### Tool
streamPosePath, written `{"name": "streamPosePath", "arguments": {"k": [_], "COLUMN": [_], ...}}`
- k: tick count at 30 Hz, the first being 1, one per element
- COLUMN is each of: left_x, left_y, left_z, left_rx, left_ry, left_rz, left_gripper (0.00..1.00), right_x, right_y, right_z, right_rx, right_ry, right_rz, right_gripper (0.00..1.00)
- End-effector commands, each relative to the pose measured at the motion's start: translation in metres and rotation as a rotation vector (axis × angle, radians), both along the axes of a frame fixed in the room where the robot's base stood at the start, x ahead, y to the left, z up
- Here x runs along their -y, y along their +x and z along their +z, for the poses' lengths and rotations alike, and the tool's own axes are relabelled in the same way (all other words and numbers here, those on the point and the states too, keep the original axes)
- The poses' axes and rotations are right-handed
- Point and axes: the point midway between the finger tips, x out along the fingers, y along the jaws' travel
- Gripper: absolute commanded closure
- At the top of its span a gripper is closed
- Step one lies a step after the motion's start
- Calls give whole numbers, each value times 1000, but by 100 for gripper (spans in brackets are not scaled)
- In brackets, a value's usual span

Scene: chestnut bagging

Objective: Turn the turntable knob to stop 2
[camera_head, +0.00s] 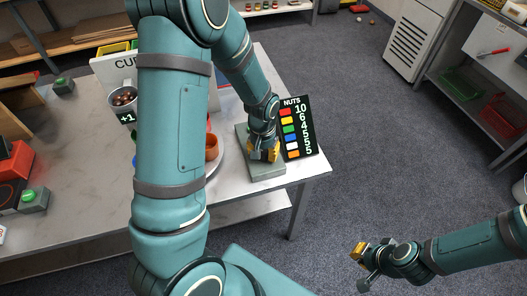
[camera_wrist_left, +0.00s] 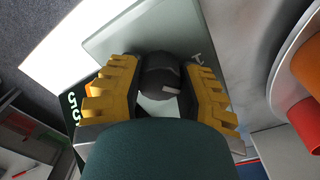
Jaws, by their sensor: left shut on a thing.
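The knob (camera_wrist_left: 160,78) is dark and round with a pale mark, on a grey-green base plate (camera_wrist_left: 120,40) that also shows in the head view (camera_head: 267,171) at the table's right end. My left gripper (camera_head: 263,153) is over this plate. In the left wrist view, its yellow fingers (camera_wrist_left: 160,90) are closed around the knob from both sides. A light "1"-like mark is on the plate beside the right finger. The turntable (camera_wrist_left: 282,70) is at the right with orange and red cups, mostly hidden behind my arm in the head view. My right gripper (camera_head: 359,252) hangs over the floor, away from the table.
A black NUTS board (camera_head: 299,128) with coloured squares and numbers stands right beside the base plate. A metal cup of chestnuts (camera_head: 123,101) with a "+1" label is left of my left arm. A green button (camera_head: 33,196) is at the far left.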

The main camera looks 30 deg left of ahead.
Motion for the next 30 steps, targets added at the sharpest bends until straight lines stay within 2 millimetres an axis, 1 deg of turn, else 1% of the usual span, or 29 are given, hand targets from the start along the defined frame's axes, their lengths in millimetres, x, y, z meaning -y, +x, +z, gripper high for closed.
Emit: {"name": "streamPosePath", "arguments": {"k": [1,11,12,14,24,28,30], "left_x": [0,0,0,0,0,0,0], "left_y": [-5,-5,-5,-5,-2,0,0], "left_z": [-3,-3,-3,-3,1,12,24], "left_rx": [-14,-15,-16,-14,-4,0,2], "left_ry": [-1,-1,-1,-1,-1,0,-1], "left_rz": [3,3,3,3,2,2,2], "left_gripper": [99,99,47,27,27,27,27], "right_x": [0,0,0,0,0,0,0], "right_y": [0,0,0,0,0,0,0], "right_z": [0,0,0,0,0,0,0], "right_rx": [0,0,0,0,0,0,0], "right_ry": [0,0,0,0,0,0,0], "right_rz": [0,0,0,0,0,0,0], "right_gripper": [100,100,100,100,100,100,100]}}
